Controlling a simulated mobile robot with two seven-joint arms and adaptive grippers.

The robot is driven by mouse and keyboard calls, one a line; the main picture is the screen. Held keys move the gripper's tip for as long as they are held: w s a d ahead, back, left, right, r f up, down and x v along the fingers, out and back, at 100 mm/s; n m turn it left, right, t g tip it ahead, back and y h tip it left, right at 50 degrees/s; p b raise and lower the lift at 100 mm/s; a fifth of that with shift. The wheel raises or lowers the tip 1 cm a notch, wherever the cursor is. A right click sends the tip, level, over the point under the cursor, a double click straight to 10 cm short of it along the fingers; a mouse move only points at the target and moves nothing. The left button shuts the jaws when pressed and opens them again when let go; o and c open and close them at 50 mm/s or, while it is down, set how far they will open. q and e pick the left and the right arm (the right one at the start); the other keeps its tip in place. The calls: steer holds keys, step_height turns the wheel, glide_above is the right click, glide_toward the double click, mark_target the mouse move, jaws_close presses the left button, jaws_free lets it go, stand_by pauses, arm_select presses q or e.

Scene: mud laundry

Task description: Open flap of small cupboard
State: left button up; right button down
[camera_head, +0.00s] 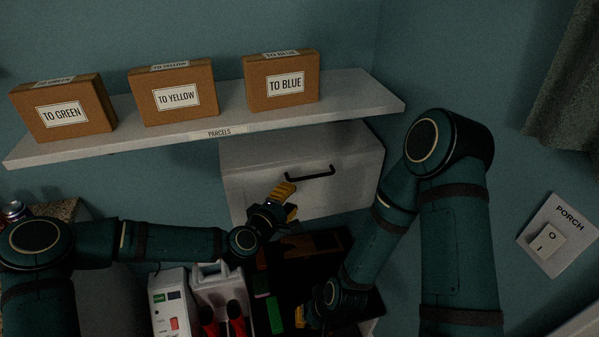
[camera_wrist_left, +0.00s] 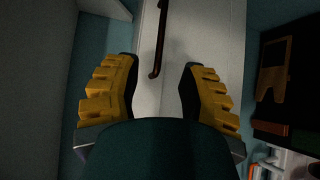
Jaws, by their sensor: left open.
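The small cupboard (camera_head: 255,180) is a white box under the shelf, with its front flap shut. A dark bar handle (camera_head: 310,174) runs across the flap. My left gripper (camera_head: 289,201) is in front of the flap, just below and left of the handle in the head view. Its yellow fingers are open and empty. In the left wrist view the handle (camera_wrist_left: 159,40) lies ahead, between the fingertips and apart from them, against the pale flap (camera_wrist_left: 205,35). My right gripper (camera_head: 303,316) is low, over the dark area below the cupboard; its fingers are mostly hidden.
A white shelf (camera_head: 360,95) above the cupboard bears three cardboard parcels, the nearest labelled TO BLUE (camera_head: 282,82). Below stand a white container (camera_head: 215,285) and red-handled items (camera_head: 236,318). A PORCH switch (camera_head: 550,240) is on the right wall.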

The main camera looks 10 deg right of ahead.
mark_target(312, 177)
arm_select(q)
steer(key=x, duration=1.3)
steer(key=shift+w+d+f, duration=0.1)
steer(key=shift+d+f, duration=0.1)
steer(key=shift+d, duration=0.15)
jaws_close()
